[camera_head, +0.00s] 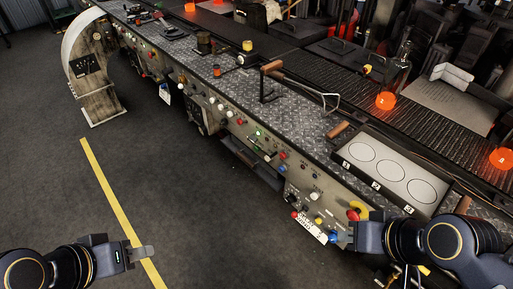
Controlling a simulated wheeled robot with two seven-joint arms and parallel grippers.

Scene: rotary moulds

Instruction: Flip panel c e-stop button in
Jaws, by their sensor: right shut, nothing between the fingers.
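The long grey control panel (290,180) runs diagonally across the head view, its front set with small knobs and buttons. At its right end is a red button with a yellow part (357,210), which looks like an e-stop; I cannot read a panel letter or tell whether it is pressed in. My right gripper (350,236) is shut and empty, just below that button; I cannot tell whether it touches the panel. My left gripper (143,252) is over the floor at lower left, well away from the panel; its finger gap is unclear.
A wooden-handled lever (271,68) stands on the top. Glowing orange pieces (386,100) lie behind on the conveyor. The dark floor with a yellow line (105,180) is clear at left.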

